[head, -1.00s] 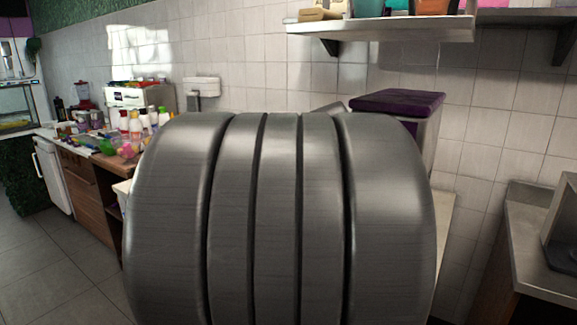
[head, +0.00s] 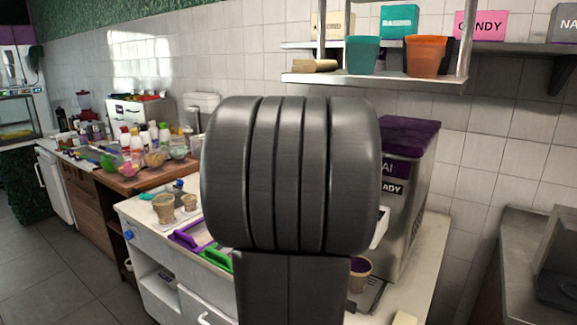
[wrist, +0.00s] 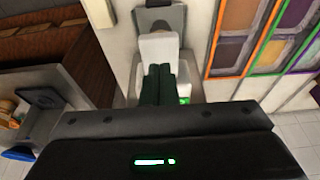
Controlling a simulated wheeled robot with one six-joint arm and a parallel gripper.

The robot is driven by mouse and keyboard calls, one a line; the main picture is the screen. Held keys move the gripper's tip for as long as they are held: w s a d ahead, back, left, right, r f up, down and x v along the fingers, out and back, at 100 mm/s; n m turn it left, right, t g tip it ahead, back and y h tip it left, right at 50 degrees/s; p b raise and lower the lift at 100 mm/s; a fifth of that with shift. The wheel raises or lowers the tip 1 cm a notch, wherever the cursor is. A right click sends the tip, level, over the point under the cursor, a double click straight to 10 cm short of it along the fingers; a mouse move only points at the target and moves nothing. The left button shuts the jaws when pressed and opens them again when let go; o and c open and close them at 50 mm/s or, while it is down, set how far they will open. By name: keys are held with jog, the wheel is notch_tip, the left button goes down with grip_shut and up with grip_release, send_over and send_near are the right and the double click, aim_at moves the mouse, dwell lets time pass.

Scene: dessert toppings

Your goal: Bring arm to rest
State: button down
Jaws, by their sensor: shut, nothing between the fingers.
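My arm (head: 290,175), a grey ribbed link on a dark segment, stands upright in the middle of the head view and hides part of the counter and the machine. My gripper does not show in the head view. In the wrist view my gripper (wrist: 160,70) shows as two dark fingers side by side, close together and empty. The black gripper body with a green light fills the bottom of that view. Nothing is seen touching the fingers.
A white counter (head: 130,212) holds two paper cups, a purple tray (head: 187,238) and a green tray (head: 214,257). A dispensing machine (head: 413,195) stands right of my arm, a cup (head: 359,273) at its base. A shelf (head: 375,80) hangs above. Floor is free at left.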

jog(key=v, duration=0.6)
jog(key=shift+s+r, duration=0.25)
jog(key=shift+a+f, duration=0.15)
